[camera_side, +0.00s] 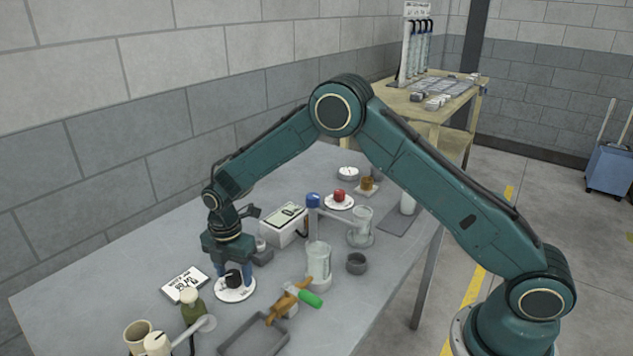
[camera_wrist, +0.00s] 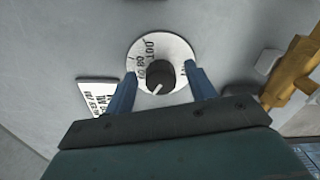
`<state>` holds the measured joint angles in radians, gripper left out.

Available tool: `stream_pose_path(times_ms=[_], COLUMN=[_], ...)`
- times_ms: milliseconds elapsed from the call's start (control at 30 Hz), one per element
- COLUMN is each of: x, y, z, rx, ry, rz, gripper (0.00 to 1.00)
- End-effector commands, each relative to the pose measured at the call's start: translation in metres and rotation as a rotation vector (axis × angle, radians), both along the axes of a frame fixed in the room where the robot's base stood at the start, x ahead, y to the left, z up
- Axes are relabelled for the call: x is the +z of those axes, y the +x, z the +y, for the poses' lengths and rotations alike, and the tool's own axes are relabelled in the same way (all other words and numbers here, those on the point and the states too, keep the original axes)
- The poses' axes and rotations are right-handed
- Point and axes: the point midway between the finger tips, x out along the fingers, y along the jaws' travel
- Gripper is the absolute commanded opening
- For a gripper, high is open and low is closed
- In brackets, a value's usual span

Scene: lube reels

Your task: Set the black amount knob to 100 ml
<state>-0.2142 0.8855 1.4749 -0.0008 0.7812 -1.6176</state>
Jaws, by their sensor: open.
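The black amount knob (camera_side: 233,278) stands on a round white dial plate (camera_side: 236,291) near the front left of the table. In the wrist view the knob (camera_wrist: 160,76) has a pale pointer line toward the lower left. Dark numbers ring the dial (camera_wrist: 143,52), and part of the ring is hidden by my fingers. My gripper (camera_side: 233,272) is just above the dial, pointing down. In the wrist view its two blue fingers (camera_wrist: 163,88) are apart on either side of the knob, with gaps visible. It holds nothing.
A white label card (camera_side: 185,284) lies left of the dial. A green bottle (camera_side: 192,307) and a grey tray (camera_side: 253,338) are in front. A box with a display (camera_side: 284,222) and glass jars (camera_side: 318,262) stand behind.

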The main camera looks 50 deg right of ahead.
Motion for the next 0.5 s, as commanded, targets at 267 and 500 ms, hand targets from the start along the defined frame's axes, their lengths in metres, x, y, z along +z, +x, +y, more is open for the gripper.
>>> stream_pose_path(times_ms=[267, 500], x=[-0.0016, -0.0014], y=[-0.0001, -0.0002], z=[0.0000, -0.0001], rx=[0.000, 0.000], ry=[0.000, 0.000], rz=[0.000, 0.000], gripper=[0.55, 0.14])
